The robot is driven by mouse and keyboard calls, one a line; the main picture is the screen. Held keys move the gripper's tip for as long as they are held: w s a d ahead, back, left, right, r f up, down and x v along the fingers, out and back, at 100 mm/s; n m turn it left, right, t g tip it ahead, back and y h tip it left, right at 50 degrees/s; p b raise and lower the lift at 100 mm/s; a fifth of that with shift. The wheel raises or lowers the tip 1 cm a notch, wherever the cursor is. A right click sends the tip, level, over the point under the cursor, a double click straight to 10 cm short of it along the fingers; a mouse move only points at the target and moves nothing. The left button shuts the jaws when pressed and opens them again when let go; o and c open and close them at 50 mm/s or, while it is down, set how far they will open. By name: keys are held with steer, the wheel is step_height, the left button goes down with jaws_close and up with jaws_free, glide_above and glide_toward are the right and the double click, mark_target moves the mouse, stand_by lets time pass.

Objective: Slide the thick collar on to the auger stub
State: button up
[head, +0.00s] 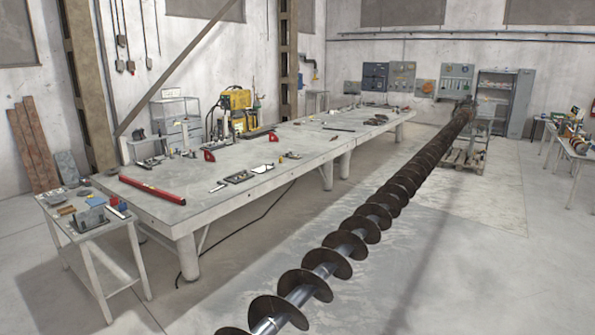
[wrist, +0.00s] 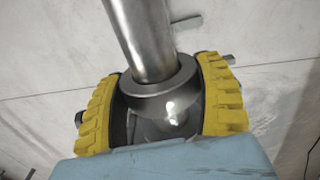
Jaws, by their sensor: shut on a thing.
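In the wrist view my gripper (wrist: 163,108) is shut on the thick collar (wrist: 158,101), a dark grey ring held between two yellow ribbed finger pads. The bare steel auger stub (wrist: 146,38) comes down from the top of the wrist view. Its lower end appears to sit inside the collar's bore, with the rim showing around it. How deep it goes cannot be told. In the head view the long auger (head: 372,208) runs diagonally from bottom centre to the back right. My gripper and the collar are not in the head view.
A long steel workbench (head: 260,165) with tools and a red level (head: 152,190) stands left of the auger. A small side table (head: 88,232) is at the front left.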

steer(key=shift+w+d+b, duration=0.2)
steer(key=shift+w+d, duration=0.3)
steer(key=shift+w, duration=0.25)
steer(key=shift+w+d+b, duration=0.2)
steer(key=shift+w+d, duration=0.3)
steer(key=shift+w, duration=0.2)
steer(key=o, duration=1.2)
